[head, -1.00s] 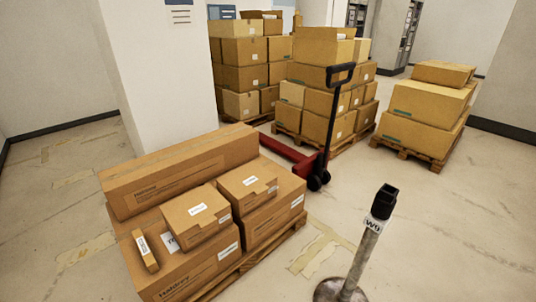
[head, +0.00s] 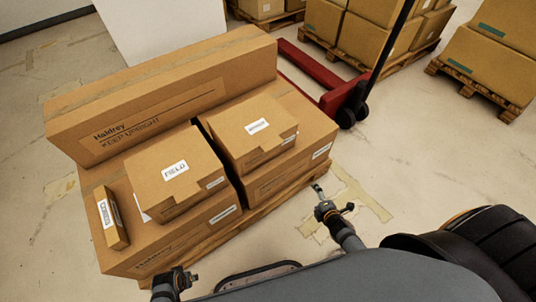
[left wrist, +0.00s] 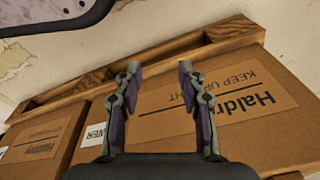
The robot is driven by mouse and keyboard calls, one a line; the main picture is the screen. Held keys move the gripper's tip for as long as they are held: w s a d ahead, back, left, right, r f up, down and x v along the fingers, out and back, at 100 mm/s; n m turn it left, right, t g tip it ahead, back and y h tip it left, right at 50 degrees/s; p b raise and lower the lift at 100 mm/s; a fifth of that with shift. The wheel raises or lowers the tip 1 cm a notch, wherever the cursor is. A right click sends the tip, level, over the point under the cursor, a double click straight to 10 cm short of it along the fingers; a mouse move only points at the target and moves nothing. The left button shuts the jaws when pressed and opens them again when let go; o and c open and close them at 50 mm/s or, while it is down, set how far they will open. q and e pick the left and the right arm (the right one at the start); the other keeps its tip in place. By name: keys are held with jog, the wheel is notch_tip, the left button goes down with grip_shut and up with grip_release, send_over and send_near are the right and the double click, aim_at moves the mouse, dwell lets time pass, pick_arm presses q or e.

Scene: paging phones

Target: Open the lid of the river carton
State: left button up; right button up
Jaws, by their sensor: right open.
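Two small closed cartons sit on larger boxes on the pallet in the head view. The left carton (head: 160,188) has a top label that seems to read FIELD. The right carton (head: 240,115) has a white top label too small to read, so I cannot tell which is the river carton. Both have front flaps folded down. My right gripper (head: 319,190) is open and empty, over the floor right of the pallet. My left gripper (head: 178,280) is at the pallet's near edge; in the left wrist view (left wrist: 158,72) its fingers are apart and empty, facing the large boxes' labelled side.
A long carton (head: 165,95) lies along the back of the load. A narrow small box (head: 112,217) lies at the left. A red pallet jack (head: 312,64) stands behind the pallet (head: 280,205). Stacked cartons (head: 365,40) stand farther back.

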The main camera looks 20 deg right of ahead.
jog(key=w+a+r+n+t+y+b, duration=0.2)
jog(key=w+n+t+b, duration=0.15)
jog(key=w+n, duration=0.25)
jog(key=n+t+y+b, duration=0.3)
jog(key=n+y+b, duration=0.3)
jog(key=n, duration=1)
send_near(272, 143)
jog(key=shift+h, duration=0.6)
jog(key=x, duration=0.3)
jog(key=p+x, duration=0.1)
jog(key=x, duration=0.2)
jog(key=p+x, duration=0.1)
jog(key=x, duration=0.2)
jog(key=shift+s+a+r, duration=0.15)
jog(key=shift+a, duration=0.1)
pick_arm(q)
jog(key=w+d+r, duration=0.2)
jog(key=w+r, duration=0.2)
jog(key=shift+r, duration=0.2)
pick_arm(e)
jog(key=shift+w+a, duration=0.15)
jog(key=shift+w, duration=0.25)
pick_arm(q)
jog(key=shift+d, duration=0.1)
